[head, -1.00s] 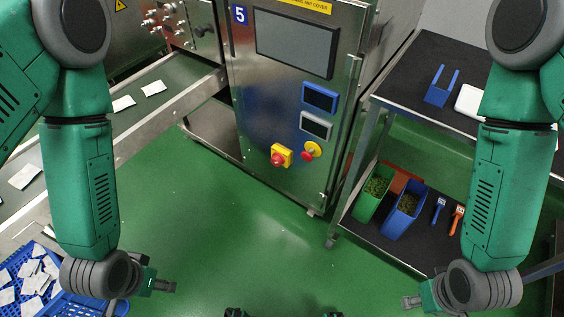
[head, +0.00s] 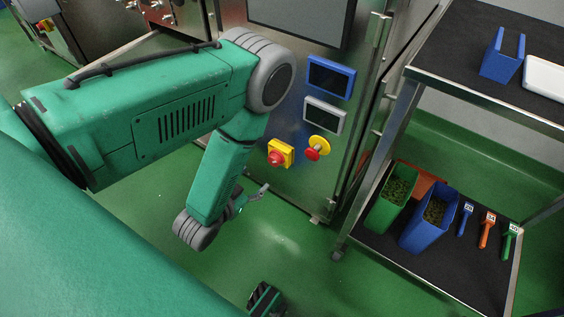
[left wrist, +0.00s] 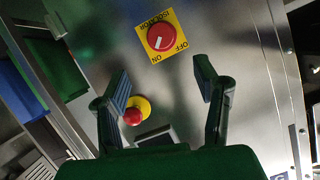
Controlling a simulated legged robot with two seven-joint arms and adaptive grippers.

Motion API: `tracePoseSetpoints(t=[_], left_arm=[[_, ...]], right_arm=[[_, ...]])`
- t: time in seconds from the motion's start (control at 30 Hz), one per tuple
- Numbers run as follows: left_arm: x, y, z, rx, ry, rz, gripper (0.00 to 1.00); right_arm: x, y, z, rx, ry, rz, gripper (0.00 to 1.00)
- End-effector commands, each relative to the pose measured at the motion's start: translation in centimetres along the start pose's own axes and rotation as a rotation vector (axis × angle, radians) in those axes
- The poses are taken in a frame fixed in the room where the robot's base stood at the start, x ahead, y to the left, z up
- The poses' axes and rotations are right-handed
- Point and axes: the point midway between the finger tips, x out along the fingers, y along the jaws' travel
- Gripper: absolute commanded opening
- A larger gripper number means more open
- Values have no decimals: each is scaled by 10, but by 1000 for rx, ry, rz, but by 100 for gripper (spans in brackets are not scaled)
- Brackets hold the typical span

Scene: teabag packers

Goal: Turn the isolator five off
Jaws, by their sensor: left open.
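The isolator is a red rotary knob on a yellow square plate (head: 280,153), low on the steel cabinet door (head: 290,190). In the left wrist view the isolator (left wrist: 160,38) shows upside down, with ON and OFF lettering; the knob's white line points toward the ON side. My left gripper (head: 254,196) is in front of the cabinet, below and left of the isolator in the head view. In the left wrist view its two fingers (left wrist: 163,78) are spread apart and empty, with the isolator beyond them, untouched.
A red button on a round yellow base (head: 317,148) is beside the isolator. Two small display panels (head: 331,76) are above. At right stands a two-shelf cart (head: 400,250) with a green bin (head: 390,205), a blue bin (head: 428,222) and tagged scoops. Green floor lies open before the cabinet.

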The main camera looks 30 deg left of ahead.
Motion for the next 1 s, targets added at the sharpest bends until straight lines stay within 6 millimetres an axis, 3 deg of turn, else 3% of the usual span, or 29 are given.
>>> tracePoseSetpoints(t=[0.3,0.5,0.7,1.0], left_arm=[[70,0,3,-3,5,0,56],[104,0,3,-4,2,0,56],[120,0,1,-4,1,1,56],[122,-1,1,-4,-1,1,56]], right_arm=[[29,0,2,0,-1,0,40],[42,0,3,0,-1,0,40],[48,0,3,0,-1,0,40],[48,0,3,0,-1,0,40]])
